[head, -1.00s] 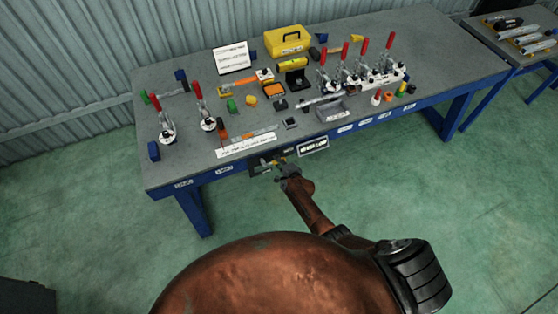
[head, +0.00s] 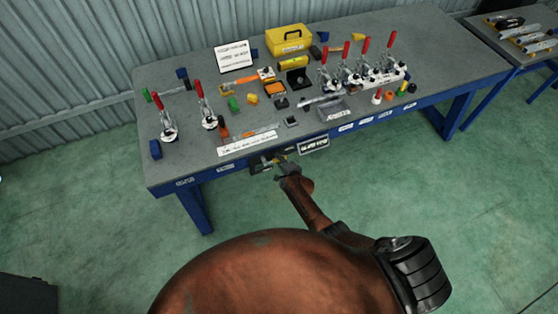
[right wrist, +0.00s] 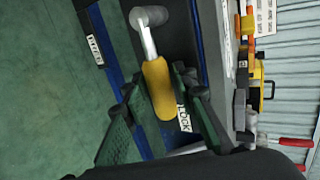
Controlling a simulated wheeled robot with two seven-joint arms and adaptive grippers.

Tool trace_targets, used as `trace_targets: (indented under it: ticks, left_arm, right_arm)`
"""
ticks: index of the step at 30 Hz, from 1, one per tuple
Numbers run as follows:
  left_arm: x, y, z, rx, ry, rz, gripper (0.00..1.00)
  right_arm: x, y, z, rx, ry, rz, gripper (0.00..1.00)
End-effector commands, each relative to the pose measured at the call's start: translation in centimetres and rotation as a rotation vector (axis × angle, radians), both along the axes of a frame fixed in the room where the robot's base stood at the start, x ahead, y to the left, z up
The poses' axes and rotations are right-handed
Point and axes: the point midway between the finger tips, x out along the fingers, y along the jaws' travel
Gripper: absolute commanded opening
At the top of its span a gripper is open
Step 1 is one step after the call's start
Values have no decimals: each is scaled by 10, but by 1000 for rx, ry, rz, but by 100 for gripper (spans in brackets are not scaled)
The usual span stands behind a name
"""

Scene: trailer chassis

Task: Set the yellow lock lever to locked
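The yellow lock lever (right wrist: 160,90) shows in the right wrist view, with a yellow grip on a silver rod that runs up to a grey round pivot. My right gripper (right wrist: 155,80) has its two fingers apart, one on each side of the yellow grip. I cannot tell whether either finger touches it. A white label reading "LOCK" (right wrist: 184,116) is partly hidden behind the right finger. In the head view my right gripper (head: 283,166) is at the bench's front edge, by the dark lever panel (head: 259,165). My left gripper is not in view.
The blue-framed workbench (head: 420,85) carries red-handled toggle clamps (head: 200,100), a yellow toolbox (head: 289,39) and small parts. A white label strip (head: 247,143) lies near its front edge. The green floor in front is clear. A second table (head: 515,35) stands at the right.

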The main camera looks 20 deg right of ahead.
Motion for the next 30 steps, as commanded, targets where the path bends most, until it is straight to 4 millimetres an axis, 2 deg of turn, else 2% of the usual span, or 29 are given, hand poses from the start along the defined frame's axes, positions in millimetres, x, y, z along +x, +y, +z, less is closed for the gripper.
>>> trace_targets:
  ticks: [8, 24, 30]
  left_arm:
    - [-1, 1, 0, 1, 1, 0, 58]
    - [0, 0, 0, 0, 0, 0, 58]
    - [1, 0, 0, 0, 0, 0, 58]
  right_arm:
    - [-12, 3, 5, 8, -1, 2, 26]
    - [-82, -10, 41, 0, 0, -2, 26]
    - [-101, -11, 51, 1, 0, 0, 26]
